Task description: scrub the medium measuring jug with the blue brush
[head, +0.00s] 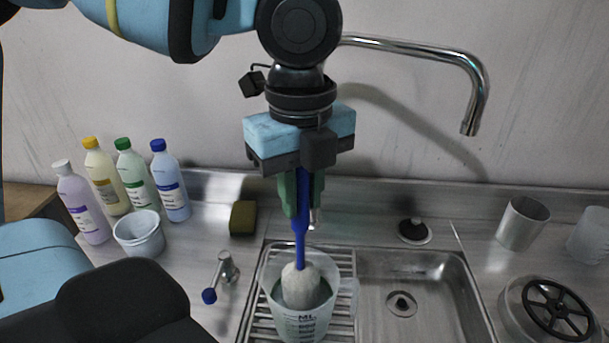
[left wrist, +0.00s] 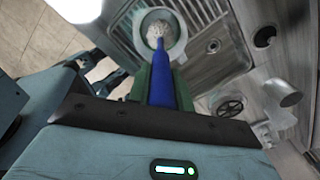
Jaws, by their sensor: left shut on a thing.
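My left gripper (head: 305,195) is shut on the handle of the blue brush (head: 301,236) and holds it upright, bristles down. The brush's white bristle head (head: 302,286) is inside the mouth of the clear measuring jug (head: 343,302). The jug stands on the ribbed drainer left of the sink bowl, with "ML" markings on its front. I cannot tell whether the bristles touch the jug's wall. In the left wrist view the brush (left wrist: 162,82) runs from the green fingers (left wrist: 163,85) into the round jug mouth (left wrist: 180,46). My right gripper is not in view.
Several capped bottles (head: 168,185) and a white tub (head: 140,234) stand at the left. A sponge (head: 243,218) lies behind the drainer. The sink bowl (head: 400,275) is empty. A tap (head: 470,90) overhangs it. A metal cup (head: 522,224) stands right.

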